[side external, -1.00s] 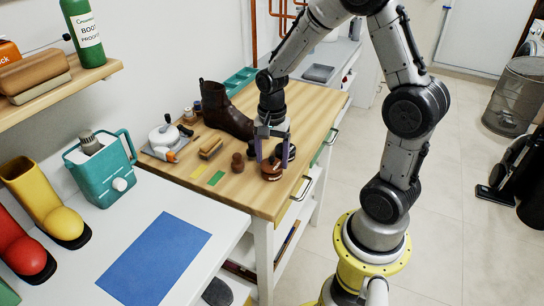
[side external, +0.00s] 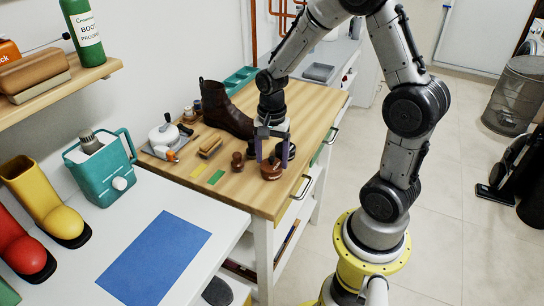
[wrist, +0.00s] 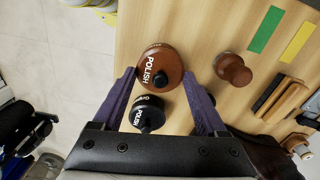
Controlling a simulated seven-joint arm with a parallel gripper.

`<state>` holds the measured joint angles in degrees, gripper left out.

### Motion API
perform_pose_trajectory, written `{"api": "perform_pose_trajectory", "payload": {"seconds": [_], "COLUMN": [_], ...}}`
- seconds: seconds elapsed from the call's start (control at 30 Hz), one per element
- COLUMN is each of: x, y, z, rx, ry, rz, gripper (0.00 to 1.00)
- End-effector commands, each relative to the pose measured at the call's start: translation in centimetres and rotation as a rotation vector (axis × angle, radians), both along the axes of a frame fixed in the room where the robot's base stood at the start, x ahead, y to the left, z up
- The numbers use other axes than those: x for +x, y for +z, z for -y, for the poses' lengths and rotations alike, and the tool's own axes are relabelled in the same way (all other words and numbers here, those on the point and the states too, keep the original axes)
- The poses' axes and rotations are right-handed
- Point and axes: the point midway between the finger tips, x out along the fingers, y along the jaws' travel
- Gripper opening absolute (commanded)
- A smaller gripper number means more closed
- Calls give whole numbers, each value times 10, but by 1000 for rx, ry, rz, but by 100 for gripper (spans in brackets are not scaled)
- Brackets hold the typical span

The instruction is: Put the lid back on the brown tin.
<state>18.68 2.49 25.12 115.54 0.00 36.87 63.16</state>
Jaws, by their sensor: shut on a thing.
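My gripper (wrist: 162,76) has its two purple fingers on either side of the round brown lid (wrist: 158,60), which has a dark knob and white "POLISH" lettering. In the side view my gripper (side external: 271,163) is low over the workbench, at the brown tin (side external: 271,173). The lid lies over the tin; whether it is fully seated cannot be told. In the wrist view the lid hides most of the tin. A black "POLISH" tin (wrist: 148,113) with a knob stands close by, below the lid in the wrist view.
A small brown knobbed object (side external: 238,162) and a brush (side external: 210,148) stand left of the tin. A brown boot (side external: 226,112) is behind. Yellow and green strips (side external: 216,177) lie on the bench (side external: 250,195). The bench front edge is close to the tin.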

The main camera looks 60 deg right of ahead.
Motion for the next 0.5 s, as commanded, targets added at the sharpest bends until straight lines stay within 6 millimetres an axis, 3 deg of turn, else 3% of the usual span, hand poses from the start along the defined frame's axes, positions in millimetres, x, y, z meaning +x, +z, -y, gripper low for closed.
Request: {"api": "perform_pose_trajectory", "payload": {"seconds": [0.27, 0.3, 0.4, 0.5], "x": [0, 0, 0, 0], "y": [0, 0, 0, 0], "z": [0, 0, 0, 0], "rx": [0, 0, 0, 0], "ry": [0, 0, 0, 0], "rz": [0, 0, 0, 0], "gripper": [23, 80, 98, 100]}}
